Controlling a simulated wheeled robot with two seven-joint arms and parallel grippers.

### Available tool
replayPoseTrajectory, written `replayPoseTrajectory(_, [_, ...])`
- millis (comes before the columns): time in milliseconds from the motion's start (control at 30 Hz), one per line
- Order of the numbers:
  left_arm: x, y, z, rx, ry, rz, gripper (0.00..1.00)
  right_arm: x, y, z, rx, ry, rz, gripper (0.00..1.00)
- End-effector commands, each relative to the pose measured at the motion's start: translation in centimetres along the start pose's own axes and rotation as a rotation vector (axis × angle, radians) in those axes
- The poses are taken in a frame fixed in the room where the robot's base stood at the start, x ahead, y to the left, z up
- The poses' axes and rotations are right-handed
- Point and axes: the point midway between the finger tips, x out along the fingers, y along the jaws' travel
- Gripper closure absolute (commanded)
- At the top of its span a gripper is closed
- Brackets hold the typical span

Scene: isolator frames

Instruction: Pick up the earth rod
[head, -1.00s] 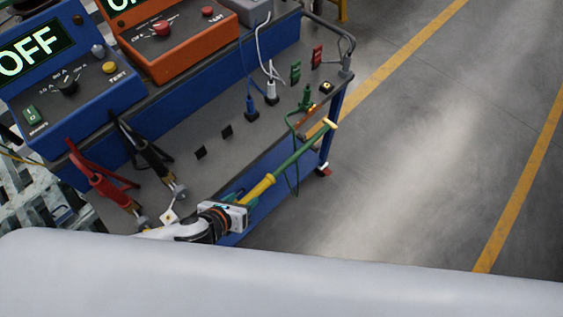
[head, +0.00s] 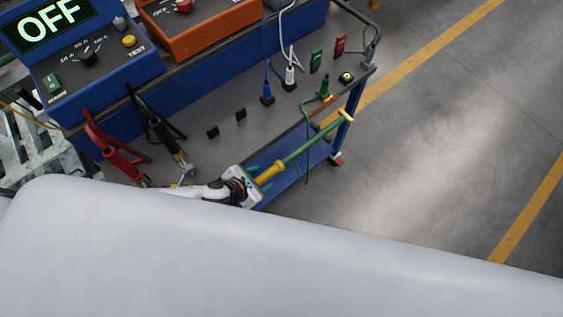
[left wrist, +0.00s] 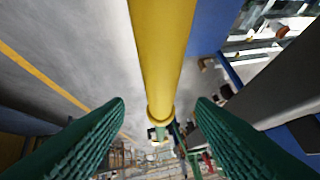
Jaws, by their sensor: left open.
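The earth rod (head: 305,149) has a yellow handle, a green shaft and a pale tip. In the head view it slants up to the right along the cart's front edge. My left gripper (head: 256,177) is at the handle end, its jaws open. In the left wrist view the yellow handle (left wrist: 161,50) runs between the two green ridged fingers of the left gripper (left wrist: 160,107), with a gap on each side. What supports the rod is not clear. My right gripper is not in view.
The cart top (head: 215,150) holds a blue unit (head: 105,75) reading OFF, an orange unit (head: 200,25), red clamps (head: 115,158) and black clamps (head: 165,135). A thin green cable (head: 307,140) hangs by the rod. The floor (head: 430,150) to the right is clear.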

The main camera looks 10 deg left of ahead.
Motion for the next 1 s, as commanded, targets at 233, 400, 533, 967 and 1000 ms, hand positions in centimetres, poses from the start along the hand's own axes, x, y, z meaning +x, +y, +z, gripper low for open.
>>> replayPoseTrajectory(233, [3.4,-0.1,-0.4,-0.001,0.001,-0.001,0.50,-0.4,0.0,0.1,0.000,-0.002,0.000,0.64])
replayPoseTrajectory(400, [4.2,-0.1,-0.3,-0.001,0.001,0.000,0.50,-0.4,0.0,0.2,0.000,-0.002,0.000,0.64])
replayPoseTrajectory(533, [4.3,-0.1,-0.3,-0.001,0.001,0.000,0.50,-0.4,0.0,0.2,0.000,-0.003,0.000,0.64])
replayPoseTrajectory(967, [4.2,-0.1,-0.3,-0.001,0.001,0.000,1.00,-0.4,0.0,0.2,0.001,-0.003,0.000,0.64])
replayPoseTrajectory(1000, [4.2,-0.1,-0.4,-0.001,0.003,0.000,1.00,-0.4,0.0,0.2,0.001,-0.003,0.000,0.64])
